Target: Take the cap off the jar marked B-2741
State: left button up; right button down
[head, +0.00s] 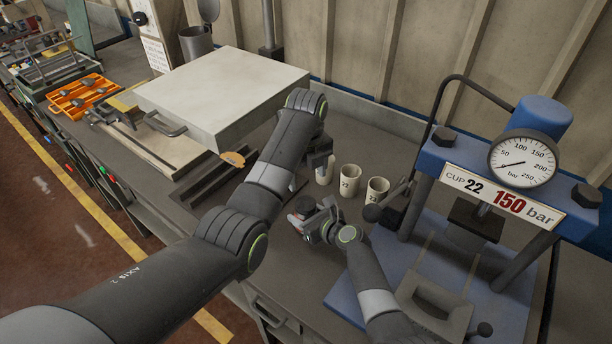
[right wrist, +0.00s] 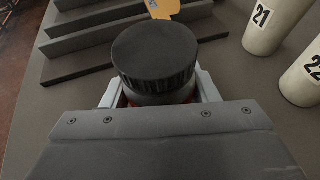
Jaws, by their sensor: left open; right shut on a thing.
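A jar with a ribbed black cap (right wrist: 155,52) stands between the fingers of my right gripper (right wrist: 155,98) in the right wrist view. The cap is on the jar. Only a little reddish jar body shows below it, and no B-2741 marking can be read. In the head view my right gripper (head: 312,222) is low over the bench, shut on the jar, which is mostly hidden there. My left gripper (head: 320,160) is open and empty, above and behind the right one, close to the cup marked 21 (head: 325,174).
Cups marked 22 (head: 349,182) and 23 (head: 377,190) stand right of the grippers. A blue press (head: 470,150) with a gauge fills the right side. A large pale plate (head: 220,85) and dark angle bars (head: 205,178) lie left, beside an orange tag (head: 232,158).

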aim_at(306, 203)
pick_arm(q)
jog(key=shift+s+a+f, duration=0.1)
jog(key=shift+s+f, duration=0.15)
jog(key=shift+f, duration=0.25)
notch_tip(306, 203, down, 8)
jog(key=shift+r, duration=0.25)
jog(key=c, duration=1)
jog(key=n, duration=0.5)
jog(key=shift+n, duration=0.4)
jog(key=n, duration=0.4)
jog(key=shift+n, duration=0.3)
jog(key=o, duration=1.1)
